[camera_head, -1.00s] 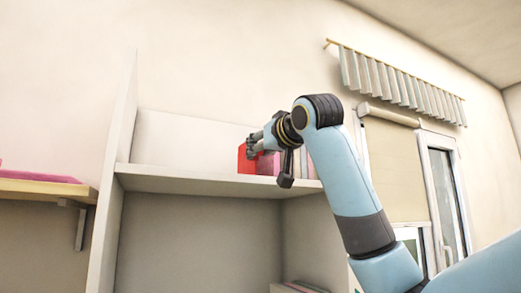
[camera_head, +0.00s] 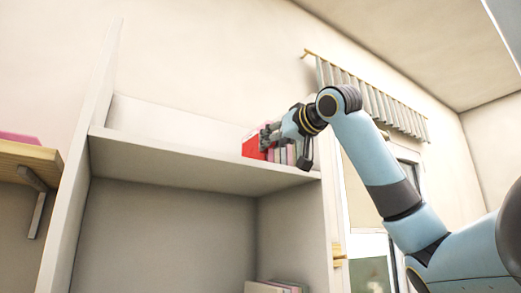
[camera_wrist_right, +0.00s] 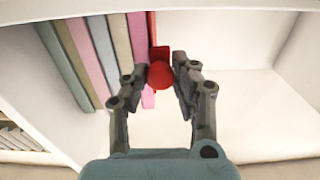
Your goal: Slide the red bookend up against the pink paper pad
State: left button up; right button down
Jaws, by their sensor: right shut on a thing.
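The red bookend (camera_head: 254,148) stands at the left end of a row of books on the white shelf in the head view. In the right wrist view its red round knob (camera_wrist_right: 160,75) lies between the fingertips, with its thin red plate (camera_wrist_right: 153,30) behind. My right gripper (camera_head: 267,137) is shut on the bookend; its fingers also frame the knob in the wrist view (camera_wrist_right: 166,82). The pink paper pad (camera_wrist_right: 138,38) stands upright right beside the bookend's plate; I cannot tell whether they touch. My left gripper is not in view.
Several upright books (camera_wrist_right: 85,50) stand beyond the pad, toward the shelf's right end in the head view. The white shelf (camera_head: 180,158) is bare to the left of the bookend. A tall side panel (camera_head: 85,110) bounds it on the left.

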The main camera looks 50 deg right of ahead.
jog(key=shift+r, duration=0.1)
jog(key=c, duration=1.5)
grip_release()
jog(key=o, duration=0.4)
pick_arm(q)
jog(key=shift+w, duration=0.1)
pick_arm(e)
jog(key=shift+o, duration=0.4)
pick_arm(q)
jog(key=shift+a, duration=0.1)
pick_arm(e)
jog(key=shift+s+r, duration=0.1)
jog(key=shift+r, duration=0.3)
notch_tip(320, 180, up, 9)
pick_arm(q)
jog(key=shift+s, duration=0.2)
